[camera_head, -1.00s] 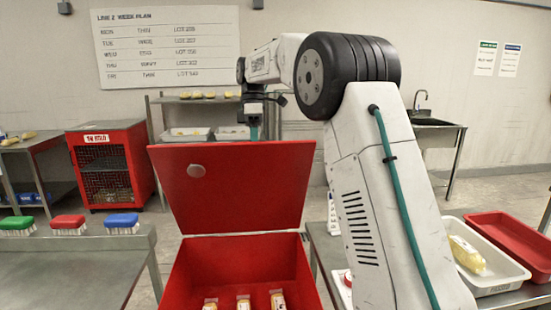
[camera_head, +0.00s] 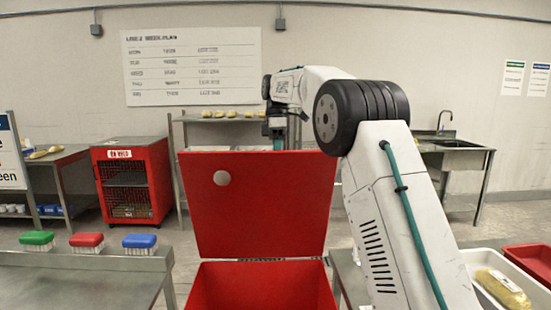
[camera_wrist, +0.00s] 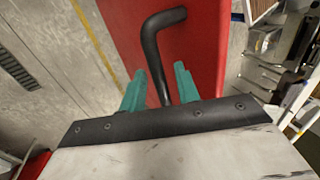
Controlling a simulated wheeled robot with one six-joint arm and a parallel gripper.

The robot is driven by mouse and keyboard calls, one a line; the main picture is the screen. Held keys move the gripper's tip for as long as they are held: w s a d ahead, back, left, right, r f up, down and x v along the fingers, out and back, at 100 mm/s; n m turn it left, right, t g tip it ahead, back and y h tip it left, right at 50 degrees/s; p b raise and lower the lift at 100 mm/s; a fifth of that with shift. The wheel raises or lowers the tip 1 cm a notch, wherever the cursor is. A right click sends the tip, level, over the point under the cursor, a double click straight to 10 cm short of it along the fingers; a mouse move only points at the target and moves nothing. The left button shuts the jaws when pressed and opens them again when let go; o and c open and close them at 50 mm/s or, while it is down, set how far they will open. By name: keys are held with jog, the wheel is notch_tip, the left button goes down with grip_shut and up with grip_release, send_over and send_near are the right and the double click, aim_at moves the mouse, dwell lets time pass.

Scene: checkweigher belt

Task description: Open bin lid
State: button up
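The red bin (camera_head: 262,290) stands in front of me, with its top opening partly cut off by the lower picture edge. Its red lid (camera_head: 265,215) stands up at the back, inner face towards me, with a round grey disc on it. My gripper (camera_head: 277,135) is behind the lid's top edge in the head view, its fingertips hidden there. In the wrist view my gripper (camera_wrist: 160,85) has its teal fingers on both sides of the black bent handle (camera_wrist: 152,50) on the lid's outer face.
A metal table with green, red and blue brushes (camera_head: 86,243) is at the left. A red cage cabinet (camera_head: 132,180) stands behind it. A white tray (camera_head: 485,275) with a yellow pack and a red tray (camera_head: 530,262) are at the right. A sink (camera_head: 455,146) stands at the back.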

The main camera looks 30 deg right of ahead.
jog(key=shift+r, duration=0.1)
jog(key=shift+r, duration=0.25)
notch_tip(320, 180, up, 3)
jog(key=s+a+r, duration=0.1)
jog(key=s+a, duration=0.1)
jog(key=s, duration=1.4)
jog(key=shift+r, duration=0.15)
jog(key=shift+a, duration=0.1)
